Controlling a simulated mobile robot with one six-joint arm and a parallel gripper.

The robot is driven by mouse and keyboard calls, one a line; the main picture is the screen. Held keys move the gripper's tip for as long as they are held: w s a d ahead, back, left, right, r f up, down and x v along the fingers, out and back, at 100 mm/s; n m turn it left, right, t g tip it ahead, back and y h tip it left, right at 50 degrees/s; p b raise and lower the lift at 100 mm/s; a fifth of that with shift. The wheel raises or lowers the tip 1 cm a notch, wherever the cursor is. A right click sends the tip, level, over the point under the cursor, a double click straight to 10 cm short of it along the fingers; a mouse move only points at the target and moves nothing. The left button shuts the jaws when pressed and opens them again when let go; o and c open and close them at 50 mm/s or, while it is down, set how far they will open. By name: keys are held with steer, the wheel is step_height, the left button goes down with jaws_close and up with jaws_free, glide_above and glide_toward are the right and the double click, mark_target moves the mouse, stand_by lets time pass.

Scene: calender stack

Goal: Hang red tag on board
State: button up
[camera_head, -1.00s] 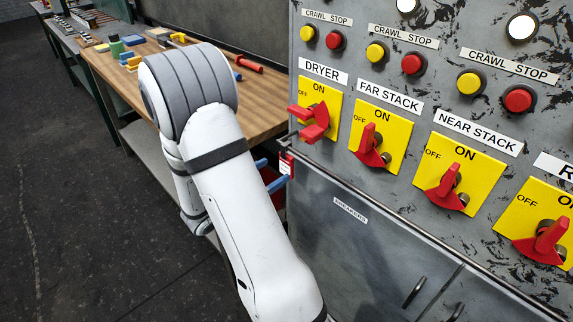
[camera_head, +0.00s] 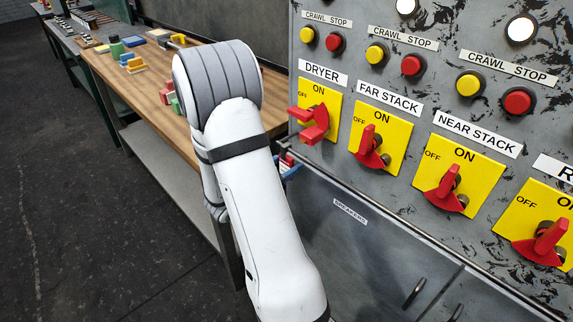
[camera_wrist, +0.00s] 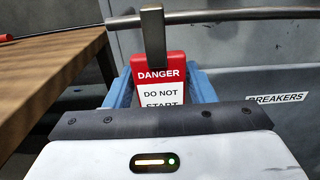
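The red tag (camera_wrist: 160,82) reads DANGER, DO NOT START in the wrist view. A flat metal hook (camera_wrist: 153,35) rises from its top across the rail (camera_wrist: 230,15). In the head view the tag (camera_head: 286,160) is small, at the cabinet's left edge, partly hidden by my arm. The blue fingers of my gripper (camera_wrist: 160,98) lie on either side of the tag and look spread. Contact with the tag is not clear. In the head view only a bit of blue finger shows beside the tag. The board (camera_head: 455,100) carries yellow switch plates with red handles.
A wooden workbench (camera_head: 150,100) with small coloured items stands left of my arm. The grey cabinet (camera_head: 345,250) labelled BREAKERS is below the board, its rail close to my gripper. Open dark floor (camera_head: 80,220) lies at left.

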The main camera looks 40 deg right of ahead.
steer(key=c, duration=0.6)
steer(key=shift+r, duration=0.55)
steer(key=s+a, duration=0.1)
steer(key=a, duration=1.7)
steer(key=w+a+r+n+t+y+p, duration=0.2)
steer(key=w+a+n+t+y+p, duration=0.2)
steer(key=w+n+t+y, duration=0.2)
steer(key=w+a+r+n+t+y+p, duration=0.3)
steer(key=w+a+n+t+y+p, duration=0.1)
steer(key=w+t, duration=0.5)
steer(key=shift+w+a+n+t+y, duration=0.3)
steer(key=shift+w+a+n+y, duration=0.3)
steer(key=shift+n+y, duration=1)
steer(key=shift+s+a, duration=0.1)
steer(key=shift+a, duration=0.1)
